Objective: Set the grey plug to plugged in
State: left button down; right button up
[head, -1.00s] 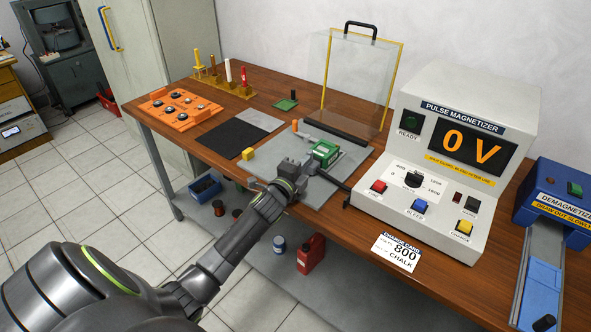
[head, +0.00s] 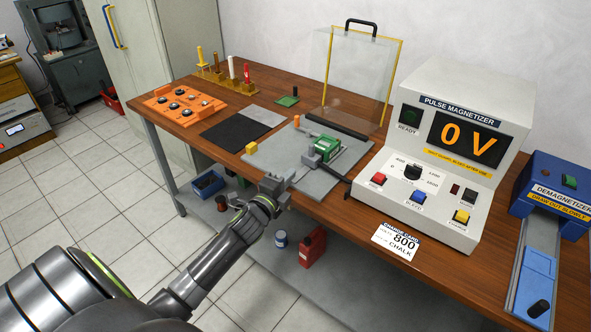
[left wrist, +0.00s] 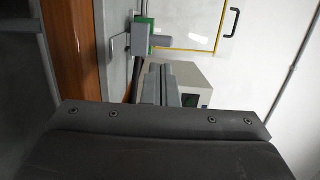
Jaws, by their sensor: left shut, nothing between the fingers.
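The grey plug (head: 313,159) sits at the near left end of the green block (head: 328,147) on the grey plate (head: 270,160). A dark cable runs from near it toward the magnetizer. In the left wrist view a grey block, seemingly the plug (left wrist: 160,41), lies against the green block (left wrist: 142,37); I cannot tell how deep it sits. My left gripper (head: 289,180) is shut and empty, apart from the plug, at the table's front edge. Its fingers (left wrist: 170,85) show close together in the left wrist view. My right gripper is not in view.
The pulse magnetizer (head: 450,150) stands right of the plate and reads 0 V. A clear yellow-edged shield (head: 357,75) stands behind. The blue demagnetizer (head: 560,200) is far right.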

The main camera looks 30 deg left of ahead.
pick_arm(q)
jog(key=shift+s+d+r, duration=0.1)
jog(key=shift+s, duration=1)
jog(key=shift+s+d+r, duration=0.1)
jog(key=shift+s, duration=0.95)
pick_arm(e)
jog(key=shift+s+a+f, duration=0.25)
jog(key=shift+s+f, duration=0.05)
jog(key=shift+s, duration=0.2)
pick_arm(q)
jog(key=shift+f, duration=0.1)
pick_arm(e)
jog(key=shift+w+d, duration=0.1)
